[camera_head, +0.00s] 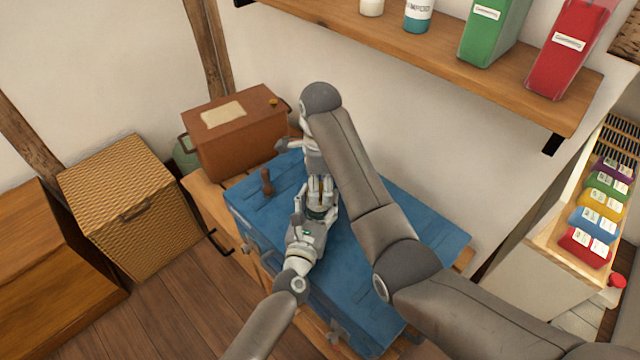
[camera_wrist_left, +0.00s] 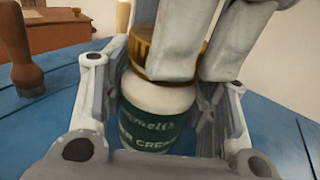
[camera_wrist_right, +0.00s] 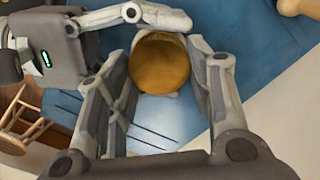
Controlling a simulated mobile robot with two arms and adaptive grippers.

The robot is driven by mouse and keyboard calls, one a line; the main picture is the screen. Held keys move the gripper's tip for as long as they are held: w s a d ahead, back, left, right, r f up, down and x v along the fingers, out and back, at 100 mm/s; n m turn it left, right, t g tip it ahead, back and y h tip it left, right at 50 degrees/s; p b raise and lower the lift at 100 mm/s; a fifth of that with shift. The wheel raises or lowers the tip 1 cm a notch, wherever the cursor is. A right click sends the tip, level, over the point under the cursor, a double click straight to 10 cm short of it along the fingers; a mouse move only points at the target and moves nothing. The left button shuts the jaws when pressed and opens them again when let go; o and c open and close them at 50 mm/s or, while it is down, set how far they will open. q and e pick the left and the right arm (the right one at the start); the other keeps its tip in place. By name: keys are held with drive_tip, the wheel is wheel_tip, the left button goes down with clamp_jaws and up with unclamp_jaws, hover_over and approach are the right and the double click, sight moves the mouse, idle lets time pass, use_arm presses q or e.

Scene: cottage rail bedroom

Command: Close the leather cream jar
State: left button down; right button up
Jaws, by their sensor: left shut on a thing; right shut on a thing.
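The leather cream jar (camera_wrist_left: 160,112) is white with a green label and stands upright over the blue surface. Its gold lid (camera_wrist_right: 160,62) sits on top of the jar's mouth; I cannot tell how tightly it is seated. My left gripper (camera_head: 313,216) is shut around the jar's body, one finger on each side. My right gripper (camera_head: 321,188) comes from above and is shut on the lid, its fingers covering part of the lid in the left wrist view. In the head view the grippers mostly hide the jar.
The blue chest top (camera_head: 420,222) has free room to the right. A wooden-handled tool (camera_head: 267,182) stands left of the grippers. A brown box (camera_head: 235,135) is behind, left. A shelf (camera_head: 440,55) with bottles and binders hangs above. A woven box (camera_head: 130,212) is at left.

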drive_tip(key=o, duration=0.8)
drive_tip(key=shift+c, duration=0.2)
drive_tip(key=shift+c, duration=0.3)
